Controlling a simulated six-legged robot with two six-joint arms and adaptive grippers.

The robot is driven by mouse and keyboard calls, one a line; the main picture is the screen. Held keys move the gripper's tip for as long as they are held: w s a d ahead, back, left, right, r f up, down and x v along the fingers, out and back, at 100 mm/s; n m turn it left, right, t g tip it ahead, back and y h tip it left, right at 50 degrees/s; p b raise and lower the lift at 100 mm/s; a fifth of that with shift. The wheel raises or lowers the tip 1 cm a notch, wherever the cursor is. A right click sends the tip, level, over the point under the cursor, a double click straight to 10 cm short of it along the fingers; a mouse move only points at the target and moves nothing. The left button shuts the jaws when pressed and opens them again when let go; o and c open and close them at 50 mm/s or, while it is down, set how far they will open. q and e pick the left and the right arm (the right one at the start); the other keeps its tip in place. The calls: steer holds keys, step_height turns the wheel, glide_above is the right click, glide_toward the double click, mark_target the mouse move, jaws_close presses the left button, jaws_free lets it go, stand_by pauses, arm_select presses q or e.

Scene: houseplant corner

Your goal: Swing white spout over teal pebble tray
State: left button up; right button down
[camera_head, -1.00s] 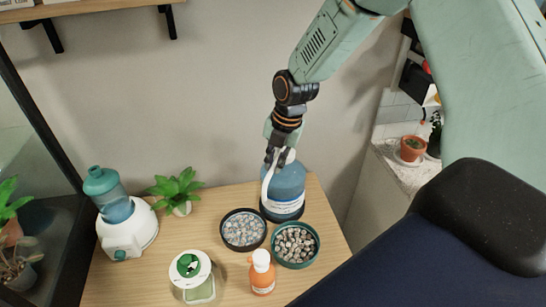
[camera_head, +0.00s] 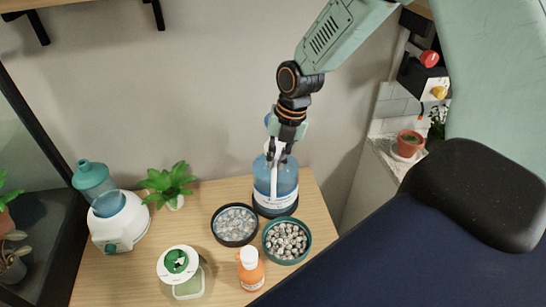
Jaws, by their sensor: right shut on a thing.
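A blue bottle (camera_head: 287,183) with a white label stands upright at the back right of the wooden table. Its white spout (camera_head: 273,180) bends down over the bottle's front, with the tip in the picture just above the gap between the two trays. My right gripper (camera_head: 277,158) comes down from above and is shut on the spout near its top. The fingers hide part of the spout and the bottle's top. The teal pebble tray (camera_head: 309,238) sits in front of the bottle, full of grey-white pebbles. My left gripper is not in view.
A black pebble tray (camera_head: 234,244) is left of the teal one. An orange bottle (camera_head: 250,272) and a green-lidded jar (camera_head: 180,268) stand in front. A green plant (camera_head: 167,183) and a white-and-teal device (camera_head: 118,225) stand left. The wall is behind.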

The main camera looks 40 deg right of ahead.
steer(key=shift+s+d+f+n+b, duration=0.15)
steer(key=shift+s+d+n, duration=0.15)
steer(key=shift+d+n, duration=0.35)
steer(key=shift+s+d+n+b, duration=0.15)
steer(key=shift+s+d+n, duration=0.2)
steer(key=shift+n, duration=0.5)
steer(key=c, duration=1.8)
jaws_free()
steer(key=shift+g, duration=0.3)
steer(key=o, duration=0.4)
steer(key=shift+w+d+f, duration=0.1)
steer(key=shift+w+d, duration=0.05)
steer(key=shift+w, duration=0.15)
steer(key=r, duration=0.4)
steer(key=d+r, duration=0.1)
steer(key=r, duration=0.3)
steer(key=s+d+r, duration=0.1)
steer(key=r, duration=0.3)
steer(key=shift+f, duration=0.1)
steer(key=shift+s, duration=0.15)
